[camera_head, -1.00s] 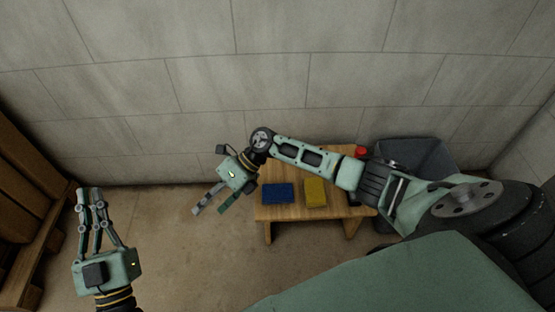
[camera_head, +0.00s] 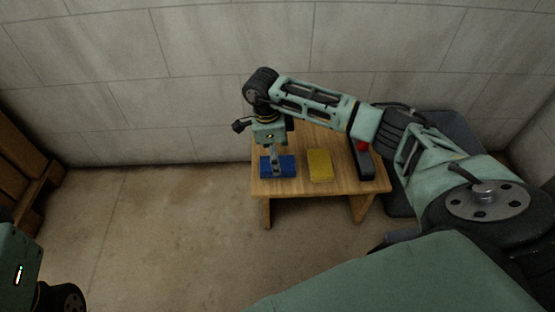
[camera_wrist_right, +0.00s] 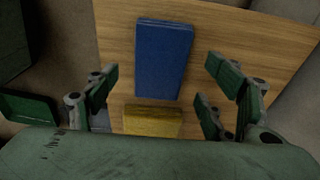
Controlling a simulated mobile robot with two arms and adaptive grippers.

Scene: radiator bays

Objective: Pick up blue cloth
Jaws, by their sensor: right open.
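The blue cloth (camera_head: 287,166) is a flat, folded-looking rectangle on the left part of a small wooden table. It also shows in the right wrist view (camera_wrist_right: 163,58), between and beyond the spread fingers. My right gripper (camera_head: 276,165) points down over the cloth in the head view. In the wrist view its fingers (camera_wrist_right: 165,85) are open and empty, one set on each side of the cloth. Whether the fingertips touch the table cannot be told. My left arm shows only in part at the lower left of the head view, its fingers out of frame.
A yellow block-like item (camera_head: 320,165) lies right of the cloth, and it shows nearer in the wrist view (camera_wrist_right: 152,121). A dark tool with a red part (camera_head: 362,160) lies at the table's (camera_head: 300,187) right. A grey bin (camera_head: 455,130) stands beyond. Wooden shelving (camera_head: 20,165) is at far left.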

